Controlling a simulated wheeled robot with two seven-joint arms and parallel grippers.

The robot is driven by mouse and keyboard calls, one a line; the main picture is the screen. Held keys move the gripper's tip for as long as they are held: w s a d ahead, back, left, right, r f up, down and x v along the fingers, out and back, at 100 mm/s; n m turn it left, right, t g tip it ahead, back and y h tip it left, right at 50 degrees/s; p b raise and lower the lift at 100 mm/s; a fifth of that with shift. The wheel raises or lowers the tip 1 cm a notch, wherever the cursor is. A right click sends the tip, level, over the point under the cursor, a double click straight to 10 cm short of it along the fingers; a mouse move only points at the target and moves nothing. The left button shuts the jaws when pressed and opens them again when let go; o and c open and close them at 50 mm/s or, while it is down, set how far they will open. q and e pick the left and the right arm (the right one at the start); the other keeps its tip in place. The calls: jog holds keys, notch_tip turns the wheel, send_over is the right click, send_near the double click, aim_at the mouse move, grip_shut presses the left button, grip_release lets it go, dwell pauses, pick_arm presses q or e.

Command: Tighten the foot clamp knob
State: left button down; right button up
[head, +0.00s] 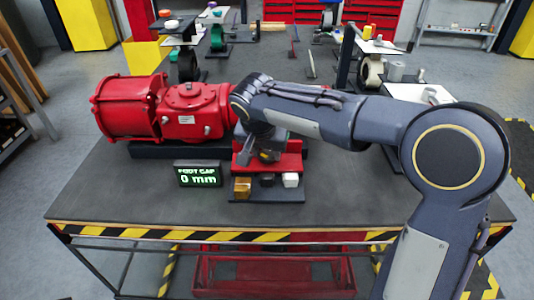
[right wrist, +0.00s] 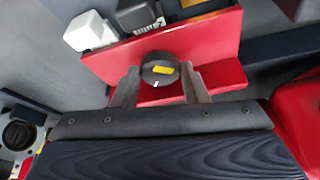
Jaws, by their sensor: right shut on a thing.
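The foot clamp knob (right wrist: 158,70) is round and dark with a yellow mark and a small white tick. It sits in front of a red bracket (right wrist: 205,38), whose red part also shows in the head view (head: 290,161). My right gripper (right wrist: 160,88) has one finger on each side of the knob and is shut on it. In the head view my right gripper (head: 262,150) reaches down at the bracket, and the knob is hidden or too small to tell. The red valve actuator (head: 190,112) lies to the left. A display (head: 198,174) reads "FOOT GAP 0 mm". My left gripper is out of view.
A yellow block (head: 242,188), a black block (head: 267,180) and a white block (head: 291,180) stand in a row in front of the bracket. The dark table (head: 400,200) is clear at the front left and front right. More parts stand on benches behind.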

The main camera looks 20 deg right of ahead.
jog(key=shift+w+a+m+g+h, duration=0.1)
jog(key=shift+m+g+h, duration=0.2)
jog(key=shift+m, duration=0.75)
jog(key=shift+w+a+m+g+h, duration=0.1)
jog(key=shift+m+g+h, duration=0.2)
jog(key=shift+m, duration=0.75)
jog(key=o, duration=1)
jog(key=shift+s+d+r, duration=0.1)
jog(key=shift+s, duration=0.05)
